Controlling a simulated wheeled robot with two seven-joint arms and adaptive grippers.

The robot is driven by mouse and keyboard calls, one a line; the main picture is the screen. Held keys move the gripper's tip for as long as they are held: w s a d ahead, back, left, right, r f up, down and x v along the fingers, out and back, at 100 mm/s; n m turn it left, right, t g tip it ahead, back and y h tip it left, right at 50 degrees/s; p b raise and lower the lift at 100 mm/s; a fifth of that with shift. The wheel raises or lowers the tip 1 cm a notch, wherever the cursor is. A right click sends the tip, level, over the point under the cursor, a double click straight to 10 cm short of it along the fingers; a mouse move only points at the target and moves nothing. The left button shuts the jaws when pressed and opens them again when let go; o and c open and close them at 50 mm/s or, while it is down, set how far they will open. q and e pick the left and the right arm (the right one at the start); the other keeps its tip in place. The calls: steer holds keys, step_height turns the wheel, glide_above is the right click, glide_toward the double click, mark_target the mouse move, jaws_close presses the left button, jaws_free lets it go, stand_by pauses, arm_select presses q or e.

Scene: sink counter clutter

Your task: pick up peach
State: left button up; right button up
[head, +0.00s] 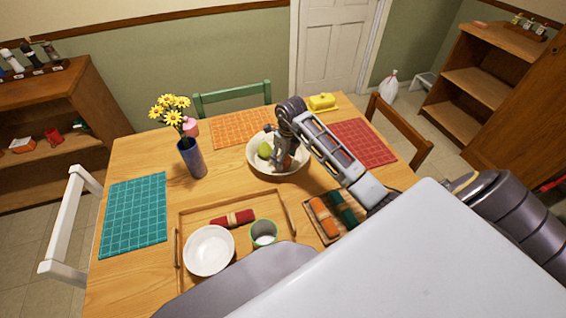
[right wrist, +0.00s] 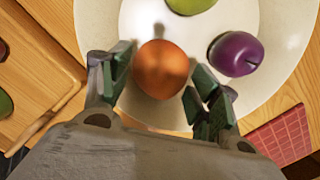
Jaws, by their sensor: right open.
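The peach (right wrist: 160,69), a round orange fruit, lies in the white bowl (right wrist: 135,20) in the right wrist view. A purple plum (right wrist: 235,54) lies to its right and a green fruit (right wrist: 190,4) beyond it. My right gripper (right wrist: 158,90) is open, with one finger on either side of the peach; I cannot tell whether they touch it. In the head view the right gripper (head: 281,163) reaches down into the bowl (head: 268,170). The green fruit (head: 265,149) shows left of it, while the gripper largely hides the peach. My left gripper is not in view.
A blue vase (head: 192,158) with yellow flowers stands left of the bowl. In front is a wooden tray (head: 185,215) with a white bowl (head: 209,250) and a cup (head: 263,233). Rolled napkins (head: 323,217) lie at right. A yellow butter dish (head: 321,102) stands behind.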

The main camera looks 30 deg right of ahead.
steer(key=shift+f, duration=0.8)
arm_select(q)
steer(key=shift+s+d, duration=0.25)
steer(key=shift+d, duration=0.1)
arm_select(e)
steer(key=shift+w+f, duration=0.1)
steer(key=shift+f, duration=0.2)
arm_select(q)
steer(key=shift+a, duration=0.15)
arm_select(e)
steer(key=c, duration=0.7)
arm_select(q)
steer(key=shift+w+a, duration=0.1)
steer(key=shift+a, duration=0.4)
arm_select(e)
steer(key=shift+c, duration=0.2)
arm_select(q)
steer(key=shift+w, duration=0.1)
